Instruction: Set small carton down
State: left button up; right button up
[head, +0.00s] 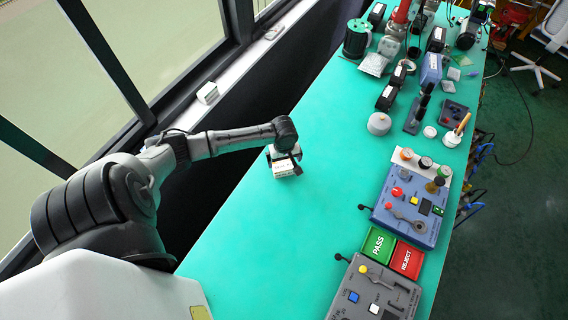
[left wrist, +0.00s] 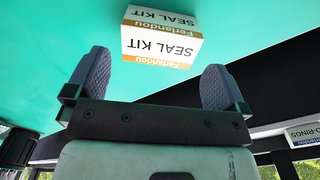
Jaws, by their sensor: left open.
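The small carton (head: 286,169), white with an orange band, sits on the green bench top near its left edge. My right gripper is not in view.
Another small box (head: 208,93) stands on the window sill; it reads "O-RINGS" in the left wrist view (left wrist: 304,133). Green PASS (head: 378,244) and red REJECT (head: 406,259) trays lie between two control boxes at right. Tools crowd the far bench. The bench around the carton is clear.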

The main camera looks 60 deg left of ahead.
aim_at(284, 166)
pick_arm(q)
notch_tip(284, 166, up, 5)
jog(key=shift+f+p, duration=0.15)
jog(key=shift+p, duration=0.2)
jog(key=shift+d, duration=0.15)
jog(key=s+d+f+m+t, duration=0.1)
jog(key=s+d+m, duration=0.4)
jog(key=d, duration=0.4)
jog(key=s+d+f+m+t, duration=0.1)
jog(key=s+d+m, duration=0.45)
jog(key=d, duration=0.35)
jog(key=s+d+r+m+t, duration=0.1)
jog(key=s+d+r+m, duration=0.4)
jog(key=s+r+m, duration=0.1)
jog(key=shift+s+d+r+m+t, duration=0.15)
jog(key=shift+s+r+m+t, duration=0.25)
jog(key=shift+s, duration=0.35)
jog(key=shift+r, duration=0.1)
